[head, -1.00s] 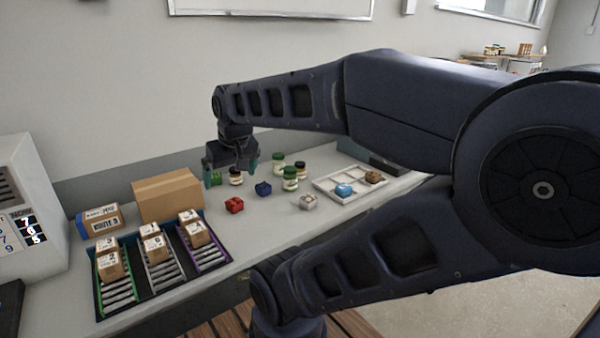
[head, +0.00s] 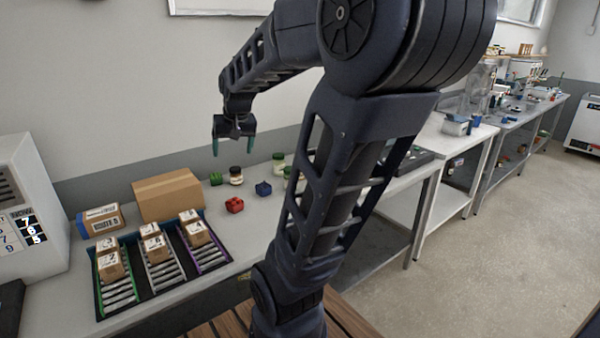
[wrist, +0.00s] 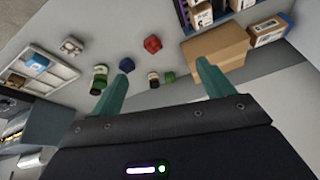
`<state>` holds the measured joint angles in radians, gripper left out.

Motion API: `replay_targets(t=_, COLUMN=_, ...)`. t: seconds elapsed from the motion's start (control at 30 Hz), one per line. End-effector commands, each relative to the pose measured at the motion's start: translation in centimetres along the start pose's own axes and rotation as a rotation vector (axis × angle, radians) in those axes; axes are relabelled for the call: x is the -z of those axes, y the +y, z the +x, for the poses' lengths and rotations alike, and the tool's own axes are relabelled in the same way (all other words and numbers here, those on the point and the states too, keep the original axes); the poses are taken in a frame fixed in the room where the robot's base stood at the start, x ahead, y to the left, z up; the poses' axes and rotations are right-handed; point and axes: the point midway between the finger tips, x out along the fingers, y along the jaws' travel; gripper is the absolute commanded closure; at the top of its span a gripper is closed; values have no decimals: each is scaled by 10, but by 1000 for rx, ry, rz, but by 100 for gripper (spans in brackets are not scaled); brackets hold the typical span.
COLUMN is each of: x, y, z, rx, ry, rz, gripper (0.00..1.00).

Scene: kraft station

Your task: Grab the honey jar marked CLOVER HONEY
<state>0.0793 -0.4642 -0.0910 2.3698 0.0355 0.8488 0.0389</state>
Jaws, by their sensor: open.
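Several small jars stand on the grey bench; their labels are too small to read, so I cannot tell which is CLOVER HONEY. One dark-lidded jar with a pale label (head: 236,176) stands left of centre, also in the wrist view (wrist: 153,79). A pale-topped jar (head: 279,160) stands to its right. A green-lidded jar (head: 287,173) is partly hidden by my arm; a green-and-white jar (wrist: 98,80) shows in the wrist view. My gripper (head: 234,146) is open and empty, above and apart from the dark-lidded jar, its fingers also in the wrist view (wrist: 164,70).
Near the jars lie a green piece (head: 215,178), a red piece (head: 234,205) and a blue piece (head: 263,188). A large cardboard box (head: 168,196) and racks of small boxes (head: 153,270) stand left. A white divided tray (wrist: 42,72) shows in the wrist view.

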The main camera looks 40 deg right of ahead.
Motion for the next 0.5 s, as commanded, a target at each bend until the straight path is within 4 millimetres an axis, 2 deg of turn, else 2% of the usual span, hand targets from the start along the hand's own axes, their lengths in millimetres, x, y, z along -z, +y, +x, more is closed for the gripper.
replay_targets(t=0.03, x=15, y=7, z=7, rx=-4, ry=-4, rz=27, gripper=20)
replay_targets(t=0.2, x=58, y=32, z=28, rx=-20, ry=-4, rz=112, gripper=20)
replay_targets(t=0.5, x=126, y=91, z=76, rx=-67, ry=1, rz=261, gripper=20)
